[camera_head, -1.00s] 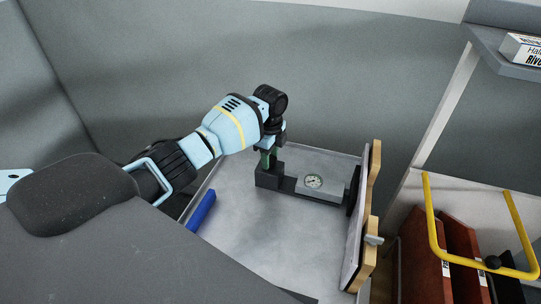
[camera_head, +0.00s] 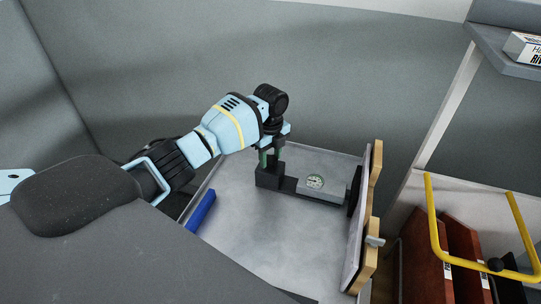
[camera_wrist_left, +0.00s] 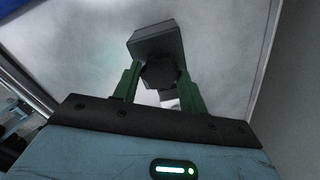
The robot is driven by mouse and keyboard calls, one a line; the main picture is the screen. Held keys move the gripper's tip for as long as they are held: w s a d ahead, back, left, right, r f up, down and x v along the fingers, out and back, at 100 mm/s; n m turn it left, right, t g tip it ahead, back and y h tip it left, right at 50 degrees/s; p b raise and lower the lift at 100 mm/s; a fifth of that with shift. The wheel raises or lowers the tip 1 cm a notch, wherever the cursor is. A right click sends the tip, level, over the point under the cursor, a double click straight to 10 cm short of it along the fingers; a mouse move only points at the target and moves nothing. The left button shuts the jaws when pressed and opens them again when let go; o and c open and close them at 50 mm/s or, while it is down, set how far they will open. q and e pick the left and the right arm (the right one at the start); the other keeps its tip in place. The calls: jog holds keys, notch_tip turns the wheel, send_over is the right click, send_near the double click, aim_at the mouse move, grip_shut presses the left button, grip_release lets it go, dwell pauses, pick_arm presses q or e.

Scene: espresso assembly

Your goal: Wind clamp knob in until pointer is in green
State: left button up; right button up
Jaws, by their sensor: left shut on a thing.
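The clamp (camera_head: 288,184) is a dark bar with an upright dark block at its left end, lying on the grey tray (camera_head: 255,245). My left gripper (camera_head: 268,158) points down over the clamp's left end. In the left wrist view its two green fingers are shut on the dark, faceted clamp knob (camera_wrist_left: 162,74), beside the dark clamp block (camera_wrist_left: 155,42). My right gripper is out of view.
A wood-edged board (camera_head: 374,165) stands upright at the tray's right edge. A blue bar (camera_head: 201,211) lies at the tray's left. A yellow handle (camera_head: 429,215) and red-brown boxes (camera_head: 462,240) are at the lower right. The tray's front middle is clear.

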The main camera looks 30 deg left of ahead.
aim_at(270, 159)
pick_arm(q)
jog(key=o, duration=1)
jog(key=shift+r, duration=3.9)
jog(key=shift+f, duration=0.1)
